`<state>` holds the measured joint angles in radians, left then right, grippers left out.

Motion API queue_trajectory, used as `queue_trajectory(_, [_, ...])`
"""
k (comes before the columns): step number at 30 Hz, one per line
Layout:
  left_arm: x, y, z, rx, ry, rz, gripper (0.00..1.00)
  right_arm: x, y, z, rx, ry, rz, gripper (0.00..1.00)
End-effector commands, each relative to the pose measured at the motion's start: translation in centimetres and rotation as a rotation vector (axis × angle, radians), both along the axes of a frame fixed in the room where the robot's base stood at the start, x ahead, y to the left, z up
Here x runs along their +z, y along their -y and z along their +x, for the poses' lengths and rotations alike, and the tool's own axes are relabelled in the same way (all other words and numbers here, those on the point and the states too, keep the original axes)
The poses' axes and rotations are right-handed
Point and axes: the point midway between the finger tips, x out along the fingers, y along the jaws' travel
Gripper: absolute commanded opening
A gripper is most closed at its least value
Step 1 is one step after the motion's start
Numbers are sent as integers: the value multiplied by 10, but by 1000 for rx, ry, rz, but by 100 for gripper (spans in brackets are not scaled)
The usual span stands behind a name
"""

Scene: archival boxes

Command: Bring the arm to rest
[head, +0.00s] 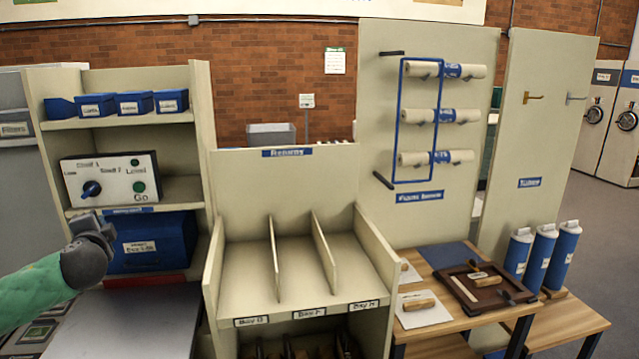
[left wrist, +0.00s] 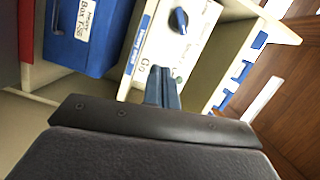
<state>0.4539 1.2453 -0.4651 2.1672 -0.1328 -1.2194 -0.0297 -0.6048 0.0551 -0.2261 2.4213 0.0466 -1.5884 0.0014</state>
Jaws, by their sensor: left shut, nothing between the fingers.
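My left gripper (head: 97,222) is at the left of the head view, at the end of my green-sleeved arm. It is in front of the shelf unit, just below the control panel (head: 112,179) and next to the big blue box (head: 152,243). In the left wrist view its fingers (left wrist: 163,86) are together with nothing between them. They point toward the panel (left wrist: 180,50), which lies beyond them with its blue knob and green Go button. The blue box (left wrist: 82,35) also shows there, up and left of the fingers. My right gripper is not in view.
Small blue boxes (head: 132,104) stand on the upper shelf. An empty-topped returns rack (head: 245,275) with dividers stands in the middle. A wooden table (head: 440,317) with a tray is at right, beside blue bottles (head: 541,256). A grey surface (head: 135,325) below the gripper is clear.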

Motion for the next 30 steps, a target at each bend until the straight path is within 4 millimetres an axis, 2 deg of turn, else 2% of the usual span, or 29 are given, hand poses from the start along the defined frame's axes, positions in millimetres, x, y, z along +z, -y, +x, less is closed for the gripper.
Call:
queue_trajectory(5, [-20, 28, -9, 23, -22, -105, 0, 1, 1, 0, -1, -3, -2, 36])
queue_trajectory(8, [-40, 46, -15, 31, -48, -165, 0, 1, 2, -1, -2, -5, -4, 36])
queue_trajectory(14, [-97, 93, -36, 41, -133, -315, 0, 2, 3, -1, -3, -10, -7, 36])
queue_trajectory(20, [-161, 143, -66, 48, -240, -469, 0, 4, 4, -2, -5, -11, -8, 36])
queue_trajectory(30, [-259, 225, -134, 62, -426, -720, 0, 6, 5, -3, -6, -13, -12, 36])
